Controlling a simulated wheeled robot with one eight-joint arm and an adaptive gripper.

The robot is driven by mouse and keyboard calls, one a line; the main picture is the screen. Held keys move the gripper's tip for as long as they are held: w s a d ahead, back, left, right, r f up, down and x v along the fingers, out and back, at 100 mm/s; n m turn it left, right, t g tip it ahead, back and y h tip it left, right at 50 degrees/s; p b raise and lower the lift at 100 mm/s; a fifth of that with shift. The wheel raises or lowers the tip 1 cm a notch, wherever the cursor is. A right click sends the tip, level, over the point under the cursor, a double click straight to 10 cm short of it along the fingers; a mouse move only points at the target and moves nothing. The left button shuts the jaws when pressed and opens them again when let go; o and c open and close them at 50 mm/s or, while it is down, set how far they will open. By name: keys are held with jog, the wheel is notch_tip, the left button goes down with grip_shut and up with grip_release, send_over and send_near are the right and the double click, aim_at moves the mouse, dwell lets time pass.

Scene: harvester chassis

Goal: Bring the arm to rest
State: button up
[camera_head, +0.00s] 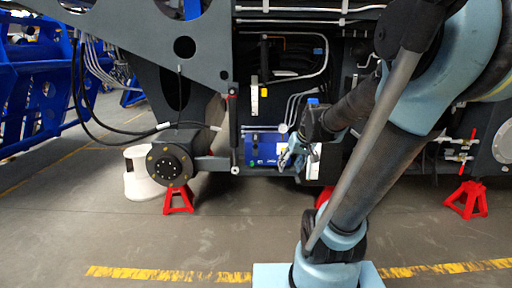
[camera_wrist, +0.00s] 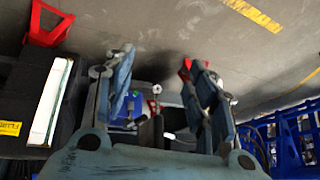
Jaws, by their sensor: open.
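My gripper (camera_head: 291,152) is in front of the dark harvester chassis (camera_head: 205,52) in the head view, close to a blue box (camera_head: 262,148) low on the chassis. In the wrist view my gripper (camera_wrist: 160,90) shows two light blue fingers spread apart, with nothing held between them. Part of a blue object (camera_wrist: 128,112) shows behind the fingers; I cannot tell whether they touch it. My arm reaches from the right side of the head view down and across to the chassis.
Red stands (camera_head: 178,200) and (camera_head: 466,198) support the chassis. A white round step stool (camera_head: 142,172) stands at left. Blue frames (camera_head: 40,90) fill the far left. Black hoses hang at upper left. The grey floor (camera_head: 200,235) in front is clear, with a yellow line.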

jog(key=s+d+f+m+g+h, duration=0.1)
jog(key=s+f, duration=0.3)
jog(key=s, duration=0.5)
jog(key=s+d+f+g+h, duration=0.1)
jog(key=s+d+f, duration=0.3)
jog(key=s, duration=0.6)
jog(key=shift+d+m+g+h, duration=0.3)
jog(key=shift+m+g+h, duration=0.1)
jog(key=shift+g, duration=0.1)
jog(key=shift+w, duration=0.1)
